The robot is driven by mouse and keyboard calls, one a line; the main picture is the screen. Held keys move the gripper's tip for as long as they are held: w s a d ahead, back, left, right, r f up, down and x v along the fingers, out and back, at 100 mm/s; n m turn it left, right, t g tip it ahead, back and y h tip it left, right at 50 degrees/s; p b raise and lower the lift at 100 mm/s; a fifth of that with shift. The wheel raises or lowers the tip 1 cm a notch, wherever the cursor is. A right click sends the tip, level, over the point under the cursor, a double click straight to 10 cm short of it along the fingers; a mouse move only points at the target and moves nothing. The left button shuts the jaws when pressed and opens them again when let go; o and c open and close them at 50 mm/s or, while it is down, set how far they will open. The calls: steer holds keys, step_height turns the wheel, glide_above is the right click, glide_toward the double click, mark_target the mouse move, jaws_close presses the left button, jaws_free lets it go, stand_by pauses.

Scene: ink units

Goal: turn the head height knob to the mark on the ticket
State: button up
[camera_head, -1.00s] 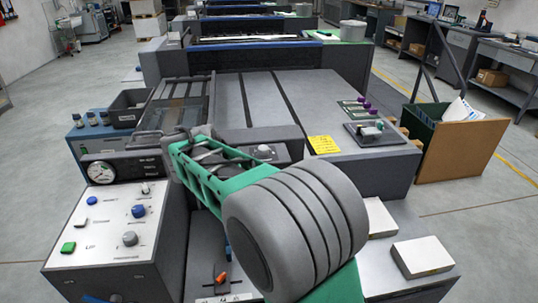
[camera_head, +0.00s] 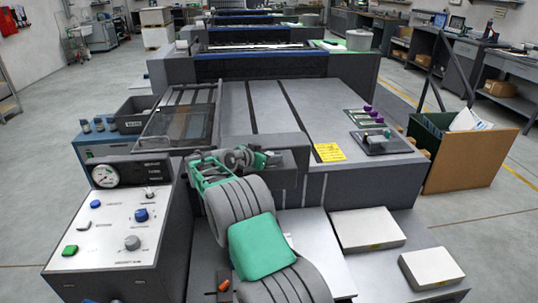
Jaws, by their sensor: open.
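The yellow ticket (camera_head: 329,152) lies flat on the grey press top, right of my gripper; its writing is too small to read. My gripper (camera_head: 243,158) is open, in front of the dark block at the press's near edge. The pale knob seen on that block earlier is hidden behind my gripper and wrist. I cannot tell whether the jaws are around it or touch it. The left control panel carries a blue knob (camera_head: 141,215) and a grey knob (camera_head: 132,243). Their labels are unreadable, so I cannot tell which knob is the head height one.
A round gauge (camera_head: 104,175) stands behind the left panel (camera_head: 90,260). A clear-lidded frame (camera_head: 178,125) lies left of my gripper. Pale stacks (camera_head: 367,229) and (camera_head: 432,268) lie at the right front. A small plate with a knob (camera_head: 381,142) sits on the press's right side.

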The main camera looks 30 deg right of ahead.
steer(key=shift+c, duration=0.4)
jaws_close()
